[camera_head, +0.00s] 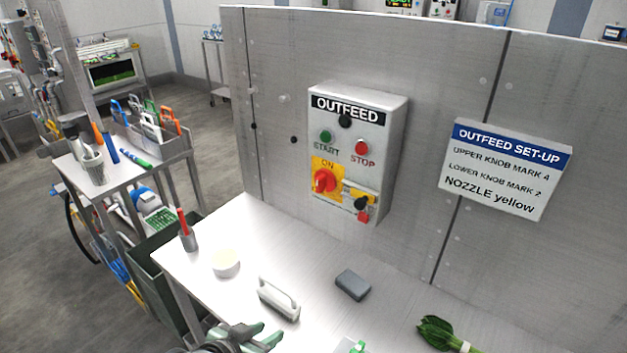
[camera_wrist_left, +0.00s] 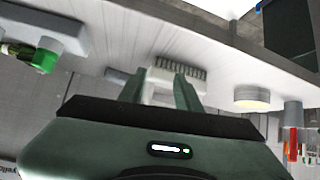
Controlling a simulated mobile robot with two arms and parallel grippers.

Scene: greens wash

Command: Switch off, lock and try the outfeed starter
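The outfeed starter (camera_head: 345,150) is a grey box on the steel panel in the head view. It carries a green START button (camera_head: 326,137), a red STOP button (camera_head: 362,148) and a black round part at the top. Its red rotary switch (camera_head: 324,180) sits on a yellow plate, with ON printed above; its exact setting is hard to read. A black part with yellow and red pieces (camera_head: 362,205) is at its lower right. Several coloured padlock-like items (camera_head: 150,122) stand on the trolley rack. My left gripper (camera_head: 262,337) is open and empty, low at the bench's front. My right gripper is out of view.
The bench holds a white brush (camera_head: 279,299), a round pot (camera_head: 226,263), a cup with a red marker (camera_head: 188,238), a grey block (camera_head: 352,284) and greens (camera_head: 445,334). A set-up sign (camera_head: 505,168) hangs right of the starter. A dark bin stands below left.

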